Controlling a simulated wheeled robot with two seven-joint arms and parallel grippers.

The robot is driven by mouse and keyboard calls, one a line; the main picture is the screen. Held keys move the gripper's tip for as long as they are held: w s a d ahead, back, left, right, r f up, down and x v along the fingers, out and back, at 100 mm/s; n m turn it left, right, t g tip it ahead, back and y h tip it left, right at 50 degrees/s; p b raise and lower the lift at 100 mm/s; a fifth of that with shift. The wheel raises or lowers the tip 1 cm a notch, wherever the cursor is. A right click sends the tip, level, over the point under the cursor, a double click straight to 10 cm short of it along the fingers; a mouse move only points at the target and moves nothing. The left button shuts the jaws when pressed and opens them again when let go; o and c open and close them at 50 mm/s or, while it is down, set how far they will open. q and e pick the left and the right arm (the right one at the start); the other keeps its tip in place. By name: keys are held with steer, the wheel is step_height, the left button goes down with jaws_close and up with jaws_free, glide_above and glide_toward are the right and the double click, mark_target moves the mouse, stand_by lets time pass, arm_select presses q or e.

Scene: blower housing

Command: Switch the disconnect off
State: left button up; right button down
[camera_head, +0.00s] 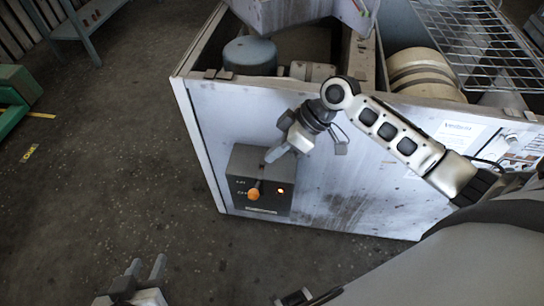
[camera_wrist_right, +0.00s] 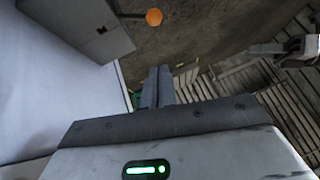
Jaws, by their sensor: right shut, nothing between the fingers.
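The disconnect is a dark box (camera_head: 262,166) on the front of the white housing. Its lever ends in an orange knob (camera_head: 254,193), and a small orange light (camera_head: 281,191) glows to its right. In the right wrist view the box (camera_wrist_right: 85,25) is at upper left and the orange knob (camera_wrist_right: 154,17) stands out from it. My right gripper (camera_head: 271,155) is shut and empty near the box's upper edge, above the knob in the head view. Its fingers (camera_wrist_right: 157,87) show together, apart from the knob. My left gripper (camera_head: 146,268) is open and empty at the bottom left.
A grey bench (camera_head: 75,28) and a green object (camera_head: 18,88) stand at left. The floor left of the housing is clear.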

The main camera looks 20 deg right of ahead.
glide_above(257, 190)
steer(key=w, duration=0.1)
steer(key=f, duration=0.6)
steer(key=shift+w+d+b, duration=0.1)
steer(key=shift+d+b, duration=0.15)
steer(key=shift+b, duration=0.05)
steer(key=shift+s+a+f, duration=0.1)
steer(key=shift+s+f, duration=0.1)
steer(key=shift+f, duration=0.45)
steer(key=shift+s+f, duration=0.15)
steer(key=shift+f, duration=0.45)
steer(key=shift+s+f, duration=0.2)
steer(key=shift+f, duration=0.55)
